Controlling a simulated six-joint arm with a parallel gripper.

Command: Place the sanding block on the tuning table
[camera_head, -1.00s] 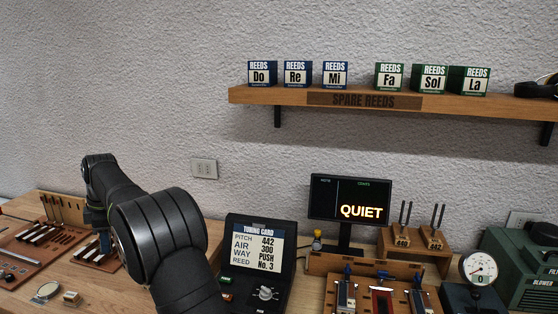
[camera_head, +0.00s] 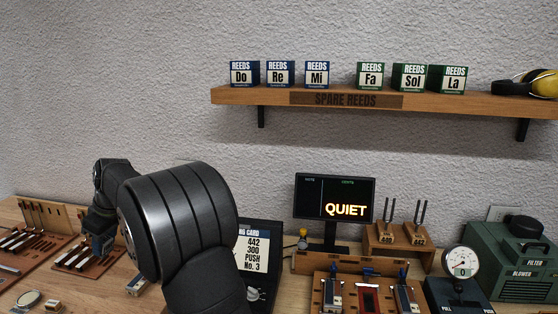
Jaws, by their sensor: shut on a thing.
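My gripper (camera_head: 100,242) is at the left, low over the reed rack (camera_head: 72,262) and partly behind my own arm. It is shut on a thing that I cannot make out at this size. I cannot pick out the sanding block for certain. A small tan block with a pale label (camera_head: 52,306) lies at the bottom left. A small pale and blue piece (camera_head: 137,285) lies on the bench beside my arm. A wooden fixture (camera_head: 318,297) with slots and blue-topped clamps stands at the bottom centre right; it may be the tuning table.
A tuning card case (camera_head: 262,250) stands right of my arm, partly hidden by it. Behind the fixture are a screen reading QUIET (camera_head: 335,198) and tuning forks (camera_head: 403,236). A gauge (camera_head: 461,263) and green blower (camera_head: 515,262) stand at right. A shelf (camera_head: 450,98) holds reed boxes.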

